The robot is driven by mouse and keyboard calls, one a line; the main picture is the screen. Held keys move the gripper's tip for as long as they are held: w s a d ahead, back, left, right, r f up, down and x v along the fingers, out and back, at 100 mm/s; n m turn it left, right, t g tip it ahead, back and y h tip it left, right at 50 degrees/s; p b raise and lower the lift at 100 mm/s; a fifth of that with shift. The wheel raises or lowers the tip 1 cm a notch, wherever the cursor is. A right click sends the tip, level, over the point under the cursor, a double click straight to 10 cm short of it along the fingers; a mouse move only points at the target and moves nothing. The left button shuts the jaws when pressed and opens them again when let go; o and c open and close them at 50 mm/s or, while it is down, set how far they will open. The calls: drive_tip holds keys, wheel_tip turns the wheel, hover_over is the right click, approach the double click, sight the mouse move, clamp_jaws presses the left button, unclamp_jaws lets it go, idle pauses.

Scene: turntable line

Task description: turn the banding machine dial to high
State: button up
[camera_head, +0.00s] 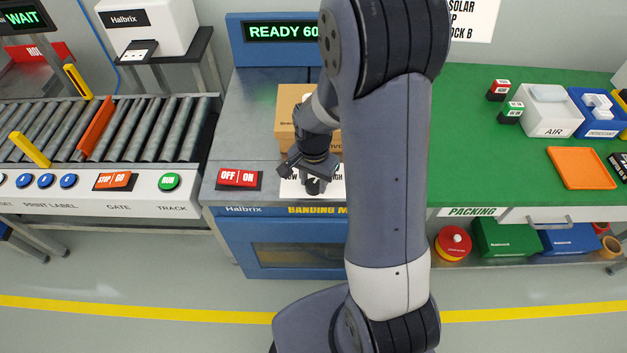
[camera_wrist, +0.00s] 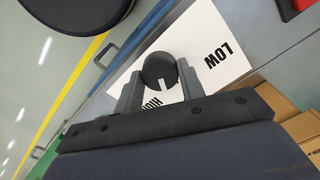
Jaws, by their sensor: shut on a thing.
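The banding machine (camera_head: 292,232) is blue with a grey top. Its black dial (camera_wrist: 158,70) has a white pointer mark and stands over a white label plate (camera_wrist: 232,62). LOW reads clearly at the right in the wrist view; HIGH is partly hidden by my gripper. The mark points down in that view, between the two words; its exact setting is hard to tell. My gripper (camera_wrist: 159,86) is shut on the dial, one finger on each side. In the head view, my gripper (camera_head: 313,182) is over the label plate (camera_head: 291,188), which it partly covers.
A red OFF/ON switch (camera_head: 239,179) is left of the dial. A cardboard box (camera_head: 290,105) stands close behind my gripper. The display (camera_head: 283,31) reads READY 60, with the rest hidden by my arm. A roller conveyor (camera_head: 150,130) is left, a green packing table (camera_head: 480,150) right.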

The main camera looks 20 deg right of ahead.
sight(313, 184)
drive_tip(key=shift+m, duration=1.6)
drive_tip(key=o, duration=1)
wheel_tip(313, 184, up, 11)
drive_tip(key=shift+f, duration=0.1)
wheel_tip(313, 184, down, 11)
